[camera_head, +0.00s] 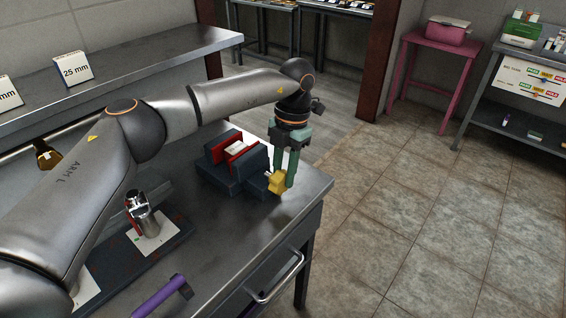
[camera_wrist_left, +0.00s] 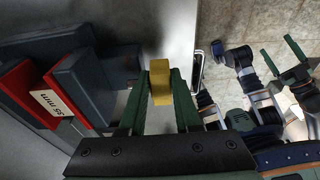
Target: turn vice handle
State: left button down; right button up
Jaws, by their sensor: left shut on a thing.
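The blue-grey vice (camera_head: 255,163) with red jaws sits on the metal bench near its right end. A white labelled piece (camera_head: 236,149) stands between the jaws. The yellow vice handle (camera_head: 277,184) is on the vice's near right side, close to the bench edge. My left gripper (camera_head: 284,179) reaches down from above and is shut on the handle. In the left wrist view the handle (camera_wrist_left: 160,82) sits between the two green fingers, its block upright in the picture. My right gripper (camera_wrist_left: 285,63) shows at the right of that view, its green fingers apart and empty.
A dark board (camera_head: 112,268) with a metal clamp-like fixture (camera_head: 145,217) lies on the bench's left. A purple bar (camera_head: 163,299) is at the front. A grey shelf (camera_head: 130,70) with size cards runs behind. Tiled floor lies clear to the right.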

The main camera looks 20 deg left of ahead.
pick_arm(q)
jog(key=shift+w+g+p, duration=0.1)
jog(key=shift+g+p, duration=0.2)
dwell(0.4)
jog(key=c, duration=0.6)
grip_release()
jog(key=v, duration=1.2)
jog(key=shift+d+r+p, duration=0.2)
jog(key=shift+r+p, duration=0.05)
jog(key=shift+p, duration=0.1)
